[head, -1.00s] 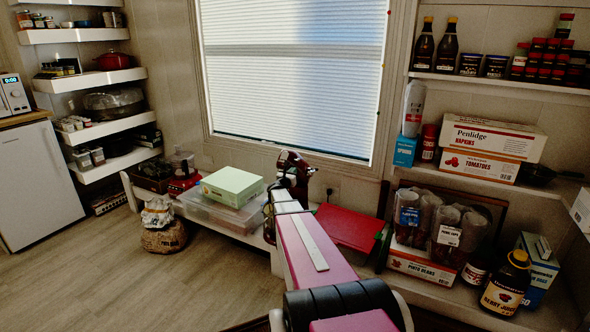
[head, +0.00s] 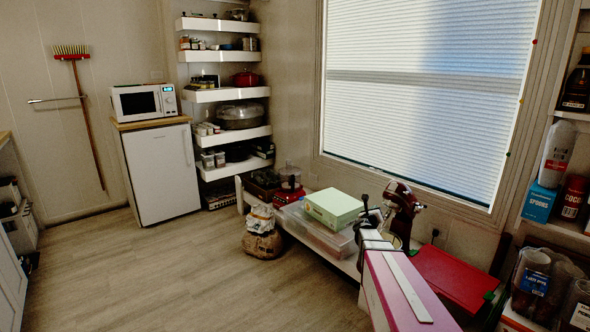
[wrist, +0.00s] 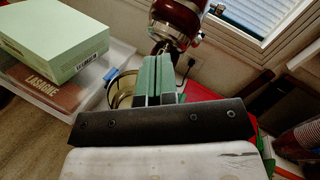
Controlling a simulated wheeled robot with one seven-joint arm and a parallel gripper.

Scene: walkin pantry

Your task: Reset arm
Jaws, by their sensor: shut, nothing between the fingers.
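My gripper (wrist: 158,80) shows in the wrist view with its two green fingers pressed together and nothing between them. In the head view my arm reaches out from the bottom right, and its far end (head: 368,222) is small and partly hidden by the arm links. The gripper is above the low bench, in front of a dark red stand mixer (head: 402,203). The mixer also shows in the wrist view (wrist: 180,20), just beyond the fingertips, with a bowl (wrist: 122,90) to their left. I cannot tell whether the fingers touch the mixer.
A light green box (head: 333,208) sits on a clear bin (head: 318,234) left of the gripper. A red board (head: 452,278) lies to the right. Shelves with jars and spoons box (head: 538,203) stand at the right edge. The floor (head: 190,275) at left is open.

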